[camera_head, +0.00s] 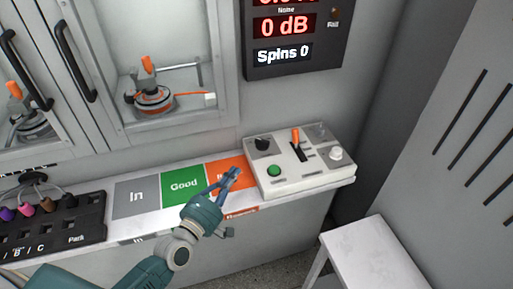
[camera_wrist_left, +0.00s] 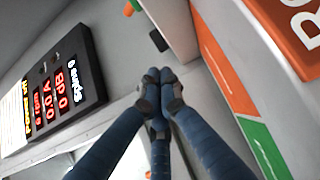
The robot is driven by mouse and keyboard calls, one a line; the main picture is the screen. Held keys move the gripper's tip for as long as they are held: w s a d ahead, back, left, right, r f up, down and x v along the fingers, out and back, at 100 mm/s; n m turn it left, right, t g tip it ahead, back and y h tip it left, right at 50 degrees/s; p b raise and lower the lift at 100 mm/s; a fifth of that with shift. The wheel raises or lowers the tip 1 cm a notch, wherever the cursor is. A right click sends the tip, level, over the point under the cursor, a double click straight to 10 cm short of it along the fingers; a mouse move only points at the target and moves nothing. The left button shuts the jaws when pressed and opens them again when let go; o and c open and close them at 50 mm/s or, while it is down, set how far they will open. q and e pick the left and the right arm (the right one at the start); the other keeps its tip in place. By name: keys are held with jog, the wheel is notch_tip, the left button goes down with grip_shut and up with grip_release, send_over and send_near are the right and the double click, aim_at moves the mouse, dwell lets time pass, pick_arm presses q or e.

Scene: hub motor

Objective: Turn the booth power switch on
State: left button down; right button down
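A white control box (camera_head: 300,172) sits at the right end of the bench. It carries a black knob (camera_head: 262,143), an orange-tipped lever (camera_head: 296,138) in a black slot, a green button (camera_head: 274,171) and a white knob (camera_head: 336,154). I cannot tell from labels which one is the booth power switch. My left gripper (camera_head: 231,175) is over the orange bench panel, just left of the box and apart from it. In the left wrist view its fingertips (camera_wrist_left: 161,82) are together with nothing between them. My right gripper is not in view.
A lit display (camera_head: 290,27) reads 0 dB and Spins 0. A glazed cabinet (camera_head: 160,75) holds a motor fixture (camera_head: 153,100). The bench has grey, green (camera_head: 184,184) and orange panels. A black socket strip (camera_head: 60,230) lies left. A white stool (camera_head: 370,255) stands front right.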

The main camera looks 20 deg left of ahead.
aim_at(258, 141)
pick_arm(q)
jog(key=w, duration=0.4)
jog(key=w+d, duration=0.1)
jog(key=w, duration=0.2)
jog(key=w+d, duration=0.1)
jog(key=w, duration=0.3)
jog(key=shift+w+d+r+p, duration=0.15)
jog(key=shift+w+r+p, duration=0.05)
jog(key=shift+w+p, duration=0.1)
jog(key=shift+w+d, duration=0.15)
jog(key=shift+w, duration=0.55)
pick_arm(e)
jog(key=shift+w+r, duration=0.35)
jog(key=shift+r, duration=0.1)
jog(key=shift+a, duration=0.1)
